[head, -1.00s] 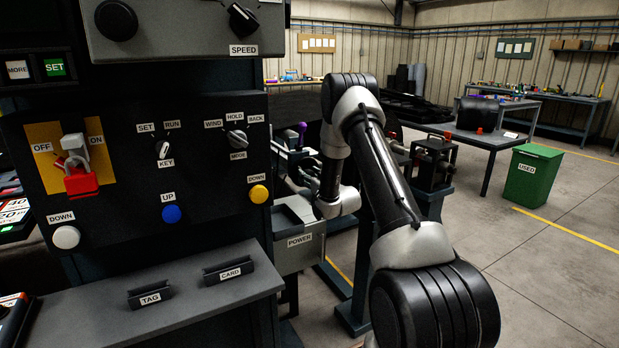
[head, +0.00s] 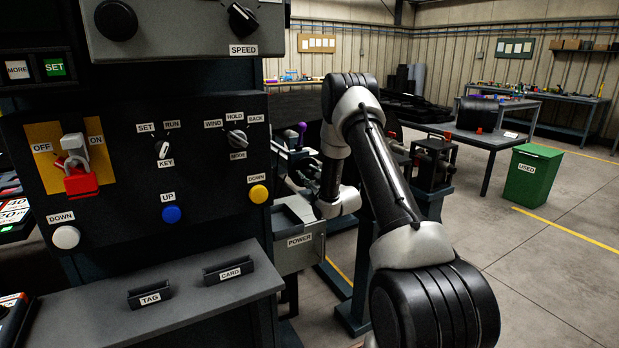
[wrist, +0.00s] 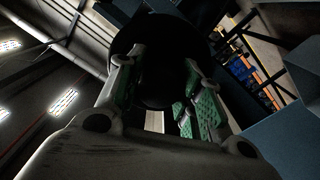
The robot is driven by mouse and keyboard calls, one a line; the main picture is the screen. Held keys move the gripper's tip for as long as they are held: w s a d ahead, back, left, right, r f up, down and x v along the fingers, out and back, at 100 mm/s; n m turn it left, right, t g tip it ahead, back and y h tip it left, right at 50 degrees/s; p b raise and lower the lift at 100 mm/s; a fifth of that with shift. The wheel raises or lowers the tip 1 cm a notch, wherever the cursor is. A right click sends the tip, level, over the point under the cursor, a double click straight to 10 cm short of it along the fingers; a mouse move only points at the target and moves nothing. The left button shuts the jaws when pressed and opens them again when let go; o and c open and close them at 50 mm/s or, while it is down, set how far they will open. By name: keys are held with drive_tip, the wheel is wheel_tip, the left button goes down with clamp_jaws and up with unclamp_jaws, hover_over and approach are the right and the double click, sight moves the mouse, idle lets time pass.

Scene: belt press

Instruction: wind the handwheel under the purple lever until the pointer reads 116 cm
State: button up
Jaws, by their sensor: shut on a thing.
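The purple lever (head: 301,128) stands behind the right edge of the control panel in the head view. My gripper (wrist: 163,82) shows in the wrist view, its green-padded fingers on either side of a dark round part. I take this part for the handwheel (wrist: 150,45); the view is too dark to tell rim from handle. My gripper is shut on it.
The control panel (head: 110,180), with a red padlock (head: 80,180), fills the left. A black stand (head: 432,165) and a green USED bin (head: 533,178) are to the right. The floor at right is open.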

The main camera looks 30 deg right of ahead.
drive_tip(key=n, duration=0.6)
drive_tip(key=shift+n, duration=0.3)
drive_tip(key=n, duration=0.6)
drive_tip(key=shift+n, duration=0.3)
drive_tip(key=o, duration=1)
drive_tip(key=shift+o, duration=0.2)
drive_tip(key=s, duration=1.2)
drive_tip(key=shift+d, duration=0.25)
